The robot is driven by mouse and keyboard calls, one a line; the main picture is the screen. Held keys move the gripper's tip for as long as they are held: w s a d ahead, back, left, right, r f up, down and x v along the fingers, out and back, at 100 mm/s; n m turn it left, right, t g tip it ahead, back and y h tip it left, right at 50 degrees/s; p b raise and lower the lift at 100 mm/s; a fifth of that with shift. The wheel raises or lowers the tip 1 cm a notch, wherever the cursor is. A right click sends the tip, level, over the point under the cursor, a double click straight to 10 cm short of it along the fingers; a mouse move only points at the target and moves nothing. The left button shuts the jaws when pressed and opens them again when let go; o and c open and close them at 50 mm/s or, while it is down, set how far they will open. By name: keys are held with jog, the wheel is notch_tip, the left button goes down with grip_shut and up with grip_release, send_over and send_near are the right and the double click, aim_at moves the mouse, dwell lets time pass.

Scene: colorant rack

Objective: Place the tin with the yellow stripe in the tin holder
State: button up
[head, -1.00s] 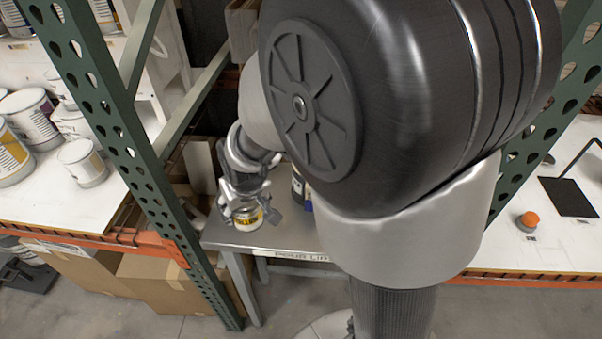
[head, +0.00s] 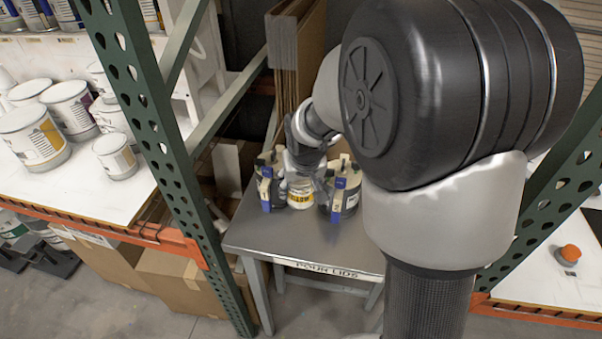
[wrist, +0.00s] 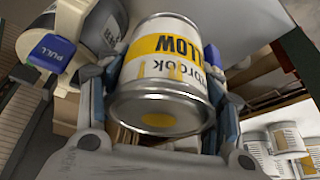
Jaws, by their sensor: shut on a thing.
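The tin with the yellow stripe (head: 300,193) is upright, in my gripper (head: 301,180), over the grey metal table. In the wrist view the tin (wrist: 160,75) shows a white label, a yellow band reading "LLOW" and a yellow dot on its near end. The gripper's fingers (wrist: 160,100) are shut on its sides. The head view does not show clearly whether the tin touches the tabletop. I cannot make out a thing that is surely the tin holder.
Dark-and-cream lidded containers with blue tabs stand close left (head: 268,182) and right (head: 343,187) of the tin. The table (head: 300,240) reads "POUR LIDS"; its front is clear. A green rack post (head: 165,150) stands left. White cans (head: 35,135) fill the left shelf.

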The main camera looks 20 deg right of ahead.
notch_tip(320, 180, down, 11)
jog(key=b, duration=0.3)
jog(key=shift+f+b, duration=0.15)
jog(key=shift+b, duration=0.2)
jog(key=shift+f, duration=0.15)
jog(key=o, duration=1.2)
jog(key=shift+o, duration=0.2)
